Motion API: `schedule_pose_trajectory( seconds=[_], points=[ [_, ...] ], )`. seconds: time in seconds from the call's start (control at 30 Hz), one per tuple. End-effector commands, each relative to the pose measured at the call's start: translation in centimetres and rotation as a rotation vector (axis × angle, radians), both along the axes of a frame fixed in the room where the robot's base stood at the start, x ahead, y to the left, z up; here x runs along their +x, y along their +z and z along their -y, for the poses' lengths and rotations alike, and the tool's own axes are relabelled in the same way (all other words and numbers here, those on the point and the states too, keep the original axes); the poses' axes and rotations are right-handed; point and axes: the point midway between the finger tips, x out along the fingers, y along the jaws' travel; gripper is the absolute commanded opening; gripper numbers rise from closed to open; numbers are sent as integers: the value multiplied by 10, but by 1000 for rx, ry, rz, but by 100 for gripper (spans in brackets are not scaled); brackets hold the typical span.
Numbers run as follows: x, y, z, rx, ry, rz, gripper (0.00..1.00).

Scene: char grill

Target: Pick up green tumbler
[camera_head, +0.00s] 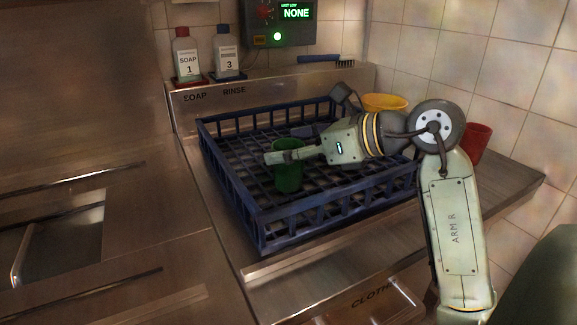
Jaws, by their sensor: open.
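The green tumbler (288,174) stands upright in the blue dish rack (262,232), left of the rack's middle. My gripper (275,157) reaches in from the right, level with the tumbler's upper part. One finger crosses the tumbler near its rim and hides part of it. The jaws are open. I cannot tell from this view whether the tumbler is between the fingers or whether they touch it.
A yellow bowl (386,103) and a red cup (477,139) stand behind and right of my arm. Soap (187,58) and rinse (228,57) bottles and a brush (326,61) sit on the back ledge. The rack walls surround the tumbler.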

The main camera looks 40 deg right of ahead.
Motion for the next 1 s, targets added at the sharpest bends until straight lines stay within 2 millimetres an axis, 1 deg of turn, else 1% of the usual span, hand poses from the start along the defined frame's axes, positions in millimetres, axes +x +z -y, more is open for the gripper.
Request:
schedule_pose_trajectory(
  seconds=[0.07,0.83,1.0],
  points=[
    [0,0,0,0,0,0,67],
    [-1,0,1,0,0,-1,16],
    [-1,0,0,0,0,0,16]
  ],
)
